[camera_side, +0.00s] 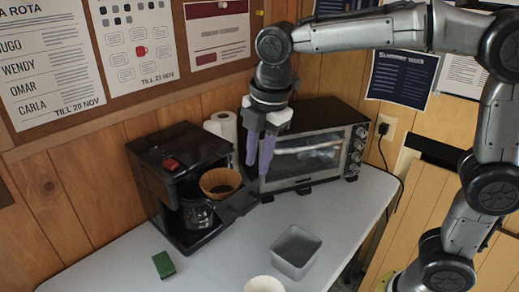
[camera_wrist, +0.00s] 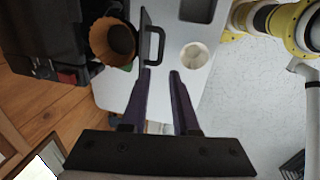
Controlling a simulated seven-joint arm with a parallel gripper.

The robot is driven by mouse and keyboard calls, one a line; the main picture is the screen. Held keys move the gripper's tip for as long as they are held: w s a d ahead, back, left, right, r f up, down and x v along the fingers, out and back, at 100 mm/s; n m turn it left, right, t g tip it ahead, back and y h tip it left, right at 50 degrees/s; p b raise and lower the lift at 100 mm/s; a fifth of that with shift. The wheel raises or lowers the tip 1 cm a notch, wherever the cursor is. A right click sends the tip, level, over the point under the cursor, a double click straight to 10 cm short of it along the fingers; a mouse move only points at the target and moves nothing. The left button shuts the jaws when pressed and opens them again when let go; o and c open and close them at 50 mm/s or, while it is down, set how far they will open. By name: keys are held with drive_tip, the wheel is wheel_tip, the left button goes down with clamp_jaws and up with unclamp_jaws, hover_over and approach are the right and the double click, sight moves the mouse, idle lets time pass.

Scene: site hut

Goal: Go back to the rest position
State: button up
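My gripper (camera_side: 259,165) hangs in the air with its purple fingers pointing down, in front of the toaster oven and to the right of the coffee maker (camera_side: 172,160). In the wrist view my gripper (camera_wrist: 160,74) has its two fingers apart with nothing between them. The coffee maker's filter basket is swung out, and a brown paper filter (camera_side: 220,183) sits in it; it also shows in the wrist view (camera_wrist: 97,42), dark inside. The basket's black handle (camera_wrist: 155,46) lies just beyond my fingertips in the wrist view. A glass carafe (camera_side: 196,214) stands in the coffee maker.
A grey square tub (camera_side: 296,252) and a pale fluted paper cup or filter (camera_side: 264,285) stand on the white table (camera_side: 220,262). A green sponge (camera_side: 163,265) lies at the left. The toaster oven (camera_side: 305,158) and a paper towel roll (camera_side: 223,125) stand at the back.

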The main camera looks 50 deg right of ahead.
drive_tip(key=shift+s+r, duration=0.15)
drive_tip(key=shift+r, duration=0.8)
drive_tip(key=s+d+r+m+t, duration=0.25)
drive_tip(key=s+d+m, duration=0.25)
drive_tip(key=s+d, duration=0.4)
drive_tip(key=s+d+f+m+t, duration=0.1)
drive_tip(key=s+f+m, duration=0.8)
drive_tip(key=m, duration=0.4)
drive_tip(key=shift+s+d, duration=0.2)
drive_tip(key=shift+s, duration=0.3)
